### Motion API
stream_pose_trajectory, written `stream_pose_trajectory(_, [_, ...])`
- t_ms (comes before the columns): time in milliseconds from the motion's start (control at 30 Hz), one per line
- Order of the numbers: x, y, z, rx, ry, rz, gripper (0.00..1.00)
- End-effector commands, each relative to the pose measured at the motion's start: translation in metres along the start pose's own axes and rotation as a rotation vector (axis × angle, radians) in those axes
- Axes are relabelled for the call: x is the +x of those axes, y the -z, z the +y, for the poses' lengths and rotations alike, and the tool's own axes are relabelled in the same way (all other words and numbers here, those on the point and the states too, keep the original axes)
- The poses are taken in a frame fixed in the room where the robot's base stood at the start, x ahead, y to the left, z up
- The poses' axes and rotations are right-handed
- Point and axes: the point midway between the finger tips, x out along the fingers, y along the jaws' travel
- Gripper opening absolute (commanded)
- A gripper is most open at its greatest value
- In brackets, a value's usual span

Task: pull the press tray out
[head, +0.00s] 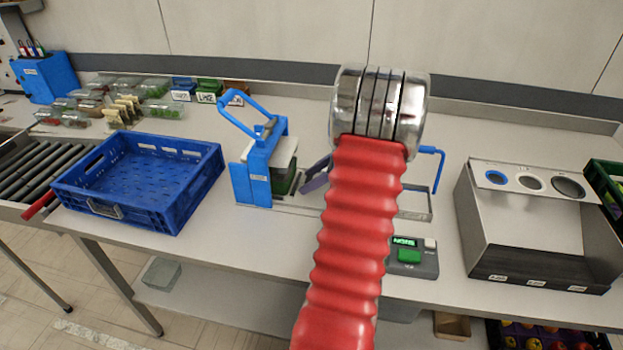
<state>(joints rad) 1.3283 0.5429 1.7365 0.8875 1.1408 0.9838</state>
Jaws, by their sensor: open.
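The blue press (262,165) stands on the bench left of centre, with its blue lever (245,112) raised and tilted to the upper left. A dark green block shows inside the press, under a pale plate. A flat grey strip (290,208) runs from the press base to the right, behind my arm; I cannot tell whether it is the press tray. My gripper (313,177) is open just right of the press, near the dark block. Only a dark finger part shows, and my red arm hides the rest. Whether it touches anything is unclear.
An empty blue crate (190,187) stands left of the press, beside the roller conveyor (35,165). Right of my arm are a shallow metal frame (417,216), a device with a green button (410,256) and a steel bin box (530,235). Packed goods lie behind the crate.

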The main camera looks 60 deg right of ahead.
Motion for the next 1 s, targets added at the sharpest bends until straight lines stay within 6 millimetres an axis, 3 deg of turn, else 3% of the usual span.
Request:
stream_pose_trajectory(167, [-0.0001,0.0000,0.0000,0.000,0.000,0.000,0.53])
stream_pose_trajectory(900, [-0.0003,0.0000,0.0001,0.000,-0.001,0.000,0.01])
stream_pose_trajectory(1000, [-0.0003,0.0000,0.0002,0.000,-0.001,0.000,0.00])
